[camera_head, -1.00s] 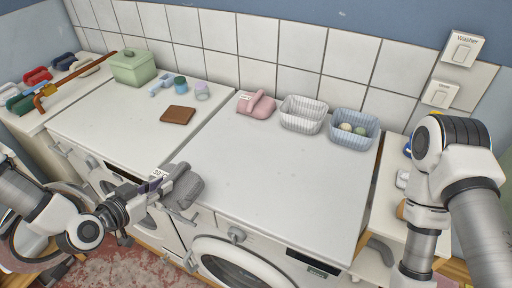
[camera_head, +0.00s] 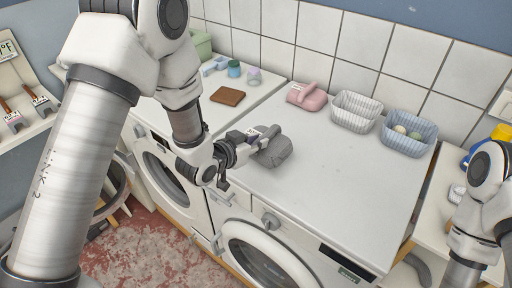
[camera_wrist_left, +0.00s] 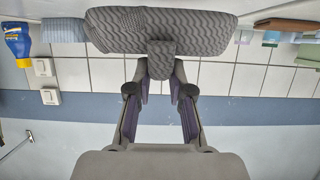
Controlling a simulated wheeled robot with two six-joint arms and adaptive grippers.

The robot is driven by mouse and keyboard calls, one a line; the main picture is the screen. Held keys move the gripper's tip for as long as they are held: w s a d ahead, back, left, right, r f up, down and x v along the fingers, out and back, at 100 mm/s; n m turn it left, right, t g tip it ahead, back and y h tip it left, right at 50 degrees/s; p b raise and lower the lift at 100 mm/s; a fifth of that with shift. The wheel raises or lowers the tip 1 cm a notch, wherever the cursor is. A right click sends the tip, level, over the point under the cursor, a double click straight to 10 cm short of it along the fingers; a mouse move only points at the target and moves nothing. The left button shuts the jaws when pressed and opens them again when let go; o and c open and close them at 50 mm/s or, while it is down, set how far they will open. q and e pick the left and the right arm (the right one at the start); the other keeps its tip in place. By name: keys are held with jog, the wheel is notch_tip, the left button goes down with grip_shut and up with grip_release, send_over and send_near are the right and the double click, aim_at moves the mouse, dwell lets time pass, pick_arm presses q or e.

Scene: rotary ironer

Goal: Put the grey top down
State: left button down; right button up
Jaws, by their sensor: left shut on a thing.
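The grey top (camera_head: 274,150) is a dark grey bundle with a wavy pattern and a narrow raised part that the fingers grip. My left gripper (camera_head: 258,140) is shut on that raised part. The top is at the front left of the right-hand machine's white top (camera_head: 320,183); I cannot tell whether it touches the surface. In the left wrist view the grey top (camera_wrist_left: 200,32) spans the upper middle, just beyond the fingertips (camera_wrist_left: 160,78). My right arm shows at the right edge, but its gripper is out of view.
A pink tagged bundle (camera_head: 307,96), a white basket (camera_head: 354,112) and a blue basket (camera_head: 408,135) with balls stand along the back. A brown flat item (camera_head: 227,96) lies on the left machine. The middle and front of the right machine's top are clear.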

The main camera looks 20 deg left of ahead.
aim_at(255, 154)
pick_arm(q)
notch_tip(255, 154, down, 3)
jog(key=shift+s+a+r+p, duration=0.1)
jog(key=shift+s+p, duration=0.05)
jog(key=shift+p, duration=0.4)
jog(key=shift+a+f, duration=0.15)
jog(key=shift+f, duration=0.2)
jog(key=c, duration=1.5)
grip_release()
jog(key=shift+f, duration=0.1)
jog(key=o, duration=0.4)
jog(key=shift+o, duration=0.2)
